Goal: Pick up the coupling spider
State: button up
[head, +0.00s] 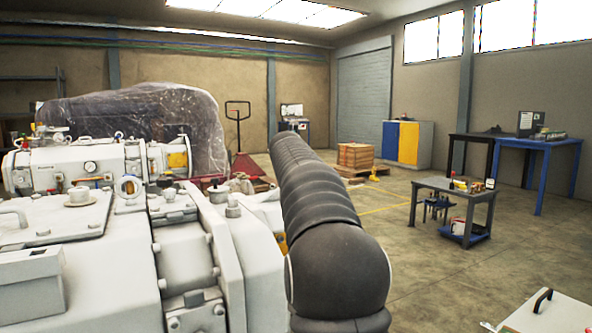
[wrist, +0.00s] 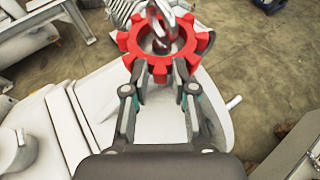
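The coupling spider (wrist: 195,45) is a red toothed ring at the top middle of the wrist view. A grey metal ring-shaped piece (wrist: 186,22) shows through and above its hole; I cannot tell whether they touch. My gripper (wrist: 159,72) has its two dark fingers apart, with the fingertips at the spider's lower edge. The fingertips overlap the red rim in the picture, but I cannot tell whether they touch it. I cannot make out the spider or my gripper in the head view.
A large white pump machine (head: 110,260) fills the left of the head view, and its pale casing lies below my gripper. A dark table (head: 455,186) stands at right. A pale panel with a black handle (head: 548,318) is at lower right. Open floor lies between.

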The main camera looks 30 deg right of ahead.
grip_shut()
jog(key=shift+r, duration=0.15)
